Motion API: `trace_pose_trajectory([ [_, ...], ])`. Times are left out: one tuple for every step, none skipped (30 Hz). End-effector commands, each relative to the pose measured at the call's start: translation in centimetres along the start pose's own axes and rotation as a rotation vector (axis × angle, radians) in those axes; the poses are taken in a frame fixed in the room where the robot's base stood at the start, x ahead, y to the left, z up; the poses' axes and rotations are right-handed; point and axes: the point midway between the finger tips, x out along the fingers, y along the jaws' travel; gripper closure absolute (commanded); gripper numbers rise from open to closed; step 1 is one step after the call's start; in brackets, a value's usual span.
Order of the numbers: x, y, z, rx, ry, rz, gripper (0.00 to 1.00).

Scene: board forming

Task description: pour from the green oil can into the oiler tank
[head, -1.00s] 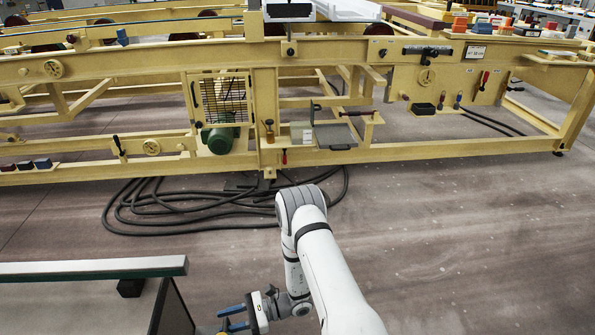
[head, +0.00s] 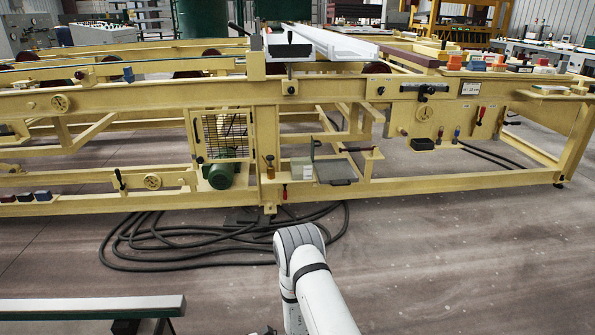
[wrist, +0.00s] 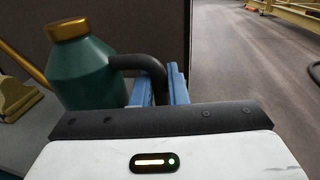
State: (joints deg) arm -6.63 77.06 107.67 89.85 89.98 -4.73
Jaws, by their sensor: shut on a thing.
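The green oil can (wrist: 85,75), with a brass cap and a dark curved handle (wrist: 152,68), is upright at the left of the wrist view. My gripper (wrist: 160,88) has its blue fingers shut on the handle. The fingers and gripper body hide the can's lower part, so I cannot tell whether it touches the grey surface. In the head view, the gripper and can are out of frame. A small brass-coloured fitting (head: 269,166) sits on the yellow machine's lower frame; I cannot tell whether it is the oiler tank.
A pale bench edge (head: 90,307) is lower left. Floor at right is clear.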

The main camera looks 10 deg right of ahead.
Motion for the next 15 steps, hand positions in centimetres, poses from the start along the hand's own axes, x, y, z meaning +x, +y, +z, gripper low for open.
trace_pose_trajectory([
  [0.0, 0.0, 0.0, 0.000, 0.000, -0.001, 1.00],
  [0.0, 0.0, 0.0, 0.000, 0.000, -0.001, 1.00],
  [0.0, 0.0, 0.1, 0.000, -0.001, -0.001, 1.00],
  [0.0, 0.0, 0.1, 0.000, -0.001, -0.001, 1.00],
  [0.0, 0.0, 0.1, 0.000, -0.001, -0.001, 1.00],
  [0.0, 0.0, 0.2, 0.000, -0.001, -0.001, 1.00],
  [0.0, -0.1, 0.4, 0.000, -0.001, -0.001, 1.00],
  [0.0, -0.1, 0.5, -0.001, -0.001, -0.001, 1.00],
  [0.0, -0.1, 0.8, -0.001, -0.001, -0.001, 1.00],
  [0.0, -0.1, 1.0, -0.001, -0.001, -0.001, 1.00],
  [0.0, -0.1, 1.3, -0.001, -0.001, -0.001, 1.00],
  [0.0, -0.1, 1.6, -0.001, -0.001, -0.001, 1.00],
  [0.0, -0.1, 1.9, -0.001, -0.001, -0.001, 1.00],
  [0.0, -0.1, 2.1, -0.001, -0.001, 0.000, 1.00],
  [0.0, -0.1, 2.4, -0.001, -0.001, 0.000, 1.00],
])
